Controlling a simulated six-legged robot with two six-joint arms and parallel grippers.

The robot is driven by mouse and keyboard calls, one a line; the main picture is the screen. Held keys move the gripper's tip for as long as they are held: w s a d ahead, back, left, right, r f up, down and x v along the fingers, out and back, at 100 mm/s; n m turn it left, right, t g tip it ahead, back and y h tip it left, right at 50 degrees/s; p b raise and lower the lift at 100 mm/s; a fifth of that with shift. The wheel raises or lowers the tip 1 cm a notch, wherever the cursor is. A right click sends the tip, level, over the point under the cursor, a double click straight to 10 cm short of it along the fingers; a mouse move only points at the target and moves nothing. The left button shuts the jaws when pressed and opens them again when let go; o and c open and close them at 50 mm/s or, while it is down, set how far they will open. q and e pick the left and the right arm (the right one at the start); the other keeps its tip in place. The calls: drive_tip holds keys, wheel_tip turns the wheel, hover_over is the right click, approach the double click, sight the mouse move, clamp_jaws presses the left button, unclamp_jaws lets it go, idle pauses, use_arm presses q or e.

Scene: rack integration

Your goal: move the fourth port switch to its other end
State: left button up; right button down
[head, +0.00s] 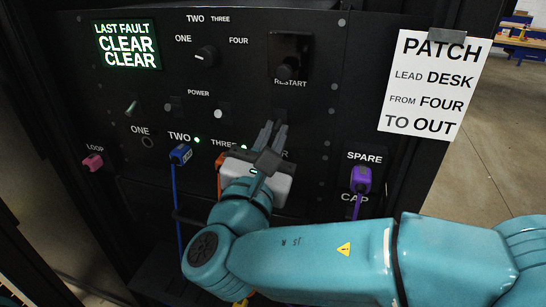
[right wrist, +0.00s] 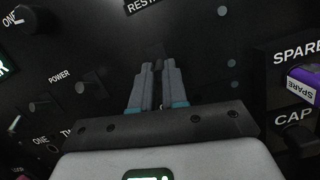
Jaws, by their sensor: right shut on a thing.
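My right gripper (head: 271,130) reaches up to the black panel (head: 290,115) above the port row, at the fourth place along the row of switches. In the right wrist view its two grey fingers (right wrist: 158,70) are close together, shut on the fourth port switch (right wrist: 158,66). Only a small dark part of the switch shows between the fingertips, so its lever position cannot be told. Other switches in the row show to the left: a lit one (head: 131,107), a grey one (head: 171,106) and a pale one (head: 218,114). My left gripper is not in view.
Below the switches, a blue plug (head: 180,154) sits at TWO and an orange plug (head: 220,160) at THREE, partly hidden. A purple plug (head: 361,180) sits at SPARE, a pink one (head: 93,162) at LOOP. A rotary knob (head: 206,56) and a patch sign (head: 431,85) are above.

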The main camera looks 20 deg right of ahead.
drive_tip(key=shift+w+f+t+h+b, duration=0.15)
drive_tip(key=shift+f+t+h+b, duration=0.75)
drive_tip(key=shift+b, duration=0.95)
drive_tip(key=shift+r+t, duration=0.25)
drive_tip(key=shift+t, duration=0.05)
drive_tip(key=c, duration=1.1)
unclamp_jaws()
drive_tip(key=shift+r, duration=0.1)
drive_tip(key=shift+c, duration=0.2)
